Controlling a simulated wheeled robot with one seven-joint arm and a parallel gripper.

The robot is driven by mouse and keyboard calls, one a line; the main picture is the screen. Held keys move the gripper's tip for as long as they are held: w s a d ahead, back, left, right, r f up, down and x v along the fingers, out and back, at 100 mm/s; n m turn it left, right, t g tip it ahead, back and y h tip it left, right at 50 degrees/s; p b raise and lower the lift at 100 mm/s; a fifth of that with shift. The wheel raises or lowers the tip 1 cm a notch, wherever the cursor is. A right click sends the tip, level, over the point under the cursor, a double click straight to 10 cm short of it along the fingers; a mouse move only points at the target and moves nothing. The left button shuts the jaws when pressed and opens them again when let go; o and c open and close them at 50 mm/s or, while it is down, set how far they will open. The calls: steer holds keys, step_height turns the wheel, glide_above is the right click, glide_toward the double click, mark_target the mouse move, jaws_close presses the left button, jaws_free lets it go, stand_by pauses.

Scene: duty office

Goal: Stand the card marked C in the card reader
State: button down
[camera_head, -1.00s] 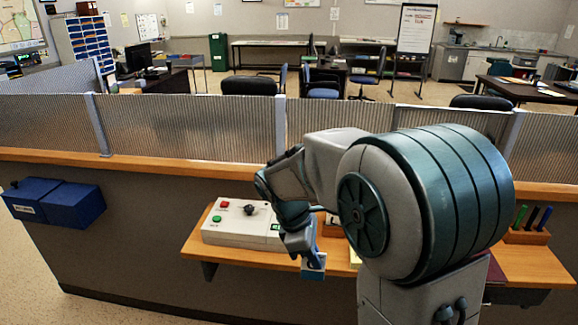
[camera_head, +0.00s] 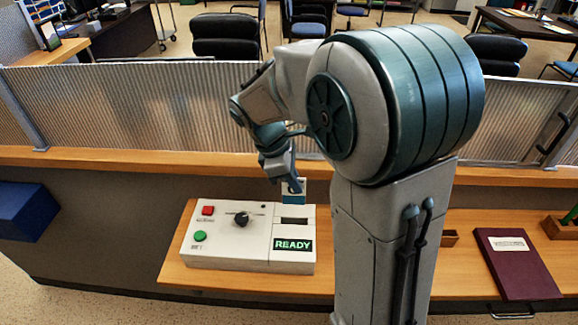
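The card (camera_head: 293,197), blue with a pale upper edge, hangs roughly upright from my gripper (camera_head: 291,184). Its marking cannot be read here. My gripper appears shut on the card, though the fingers show only from the side and the far finger is hard to make out. The card reader (camera_head: 229,247) is a pale box on the wooden shelf, with a dark slot (camera_head: 294,221) at its right and a green READY display (camera_head: 293,245). The card appears just above and behind the slot in the picture; I cannot tell whether it touches the reader.
The reader carries a red button (camera_head: 208,210), a green button (camera_head: 200,236) and a black knob (camera_head: 241,219). A maroon folder (camera_head: 516,262) lies on the shelf (camera_head: 463,283) at right. A ribbed partition (camera_head: 130,107) stands behind. My arm hides the middle of the shelf.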

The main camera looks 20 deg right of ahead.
steer(key=shift+s+f+b, duration=0.15)
steer(key=shift+f+b, duration=0.25)
steer(key=shift+f, duration=0.05)
steer(key=shift+f+b, duration=3.6)
steer(key=shift+f, duration=0.6)
steer(key=c, duration=1.5)
jaws_free()
steer(key=shift+c, duration=0.2)
steer(key=v, duration=1.4)
steer(key=s+d+f+m+t+y, duration=0.2)
steer(key=s+f+m, duration=0.2)
steer(key=s+m, duration=0.3)
steer(key=s+d+f+m+t+y, duration=0.2)
steer(key=s+d+f+m, duration=0.1)
steer(key=s+m, duration=0.4)
steer(key=shift+s+f, duration=0.65)
steer(key=shift+s, duration=0.3)
